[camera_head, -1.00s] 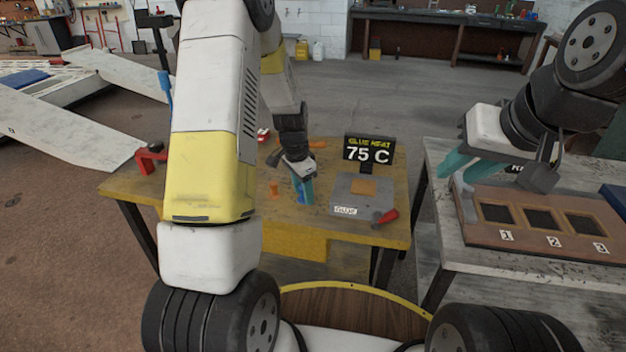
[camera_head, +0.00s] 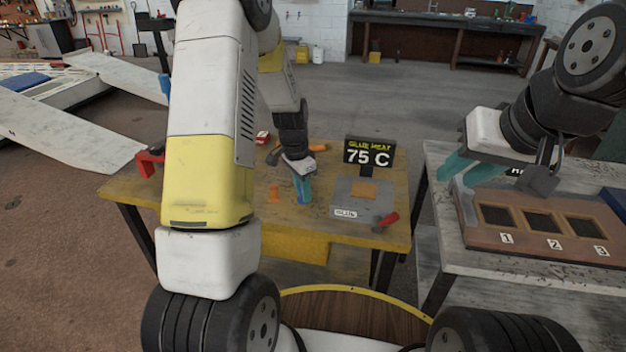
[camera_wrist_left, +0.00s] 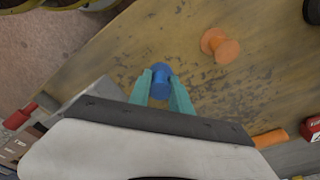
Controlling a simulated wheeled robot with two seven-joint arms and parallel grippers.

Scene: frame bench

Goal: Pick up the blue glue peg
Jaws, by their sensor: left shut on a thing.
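The blue glue peg (camera_wrist_left: 160,82) stands on the wooden table between the teal fingers of my left gripper (camera_wrist_left: 160,92), seen in the left wrist view. The fingers touch it on both sides and are shut on it. In the head view my left gripper (camera_head: 303,190) points down at the table, and the peg (camera_head: 302,200) shows only as a little blue at the fingertips. My right gripper (camera_head: 458,170) hangs over the right-hand table with its teal fingers apart and nothing seen between them.
An orange peg (camera_head: 274,192) stands just left of the left gripper; it also shows in the left wrist view (camera_wrist_left: 221,45). A numbered tray (camera_head: 480,240) lies under my right gripper.

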